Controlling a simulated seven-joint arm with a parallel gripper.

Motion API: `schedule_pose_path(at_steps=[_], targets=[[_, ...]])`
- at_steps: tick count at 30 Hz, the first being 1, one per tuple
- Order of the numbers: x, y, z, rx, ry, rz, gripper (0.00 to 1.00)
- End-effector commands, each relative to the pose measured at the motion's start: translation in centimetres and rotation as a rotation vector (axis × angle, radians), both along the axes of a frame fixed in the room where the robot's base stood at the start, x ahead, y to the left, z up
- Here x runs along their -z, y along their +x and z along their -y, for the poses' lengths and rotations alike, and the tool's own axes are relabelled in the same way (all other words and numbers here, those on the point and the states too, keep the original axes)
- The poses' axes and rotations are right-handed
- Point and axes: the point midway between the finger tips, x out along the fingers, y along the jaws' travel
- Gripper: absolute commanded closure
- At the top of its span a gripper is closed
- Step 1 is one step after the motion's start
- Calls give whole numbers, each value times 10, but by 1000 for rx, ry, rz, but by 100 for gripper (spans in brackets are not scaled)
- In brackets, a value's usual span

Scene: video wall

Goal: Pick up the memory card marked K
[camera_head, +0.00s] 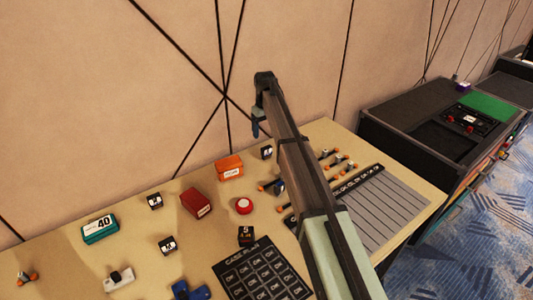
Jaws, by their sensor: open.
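Several small dark blocks with white markings are on the tan table (60,262): one at the left (155,202), one nearer the front (167,245), one at the back (267,152) and one in the middle (246,236). They may be memory cards, but I cannot make out a K on any of them. My gripper (257,125) is open at the far end of my arm, in front of the wall and apparently above the back of the table. Nothing shows between its fingers. My arm hides part of the table's right half.
A teal box marked 40 (99,230), a red box (196,203), an orange box (229,168) and a red button (244,206) stand on the table. A dark case-plan sheet (262,272) lies in front, a striped panel (378,210) at right. The wall is close behind.

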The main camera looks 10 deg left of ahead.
Motion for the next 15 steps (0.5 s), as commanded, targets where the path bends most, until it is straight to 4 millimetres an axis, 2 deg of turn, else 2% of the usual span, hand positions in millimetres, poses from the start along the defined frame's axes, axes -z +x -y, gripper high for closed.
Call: schedule_pose_path(at_steps=[9,15], targets=[[54,0,1,1,-1,-1,19],[68,0,1,1,0,1,19]])
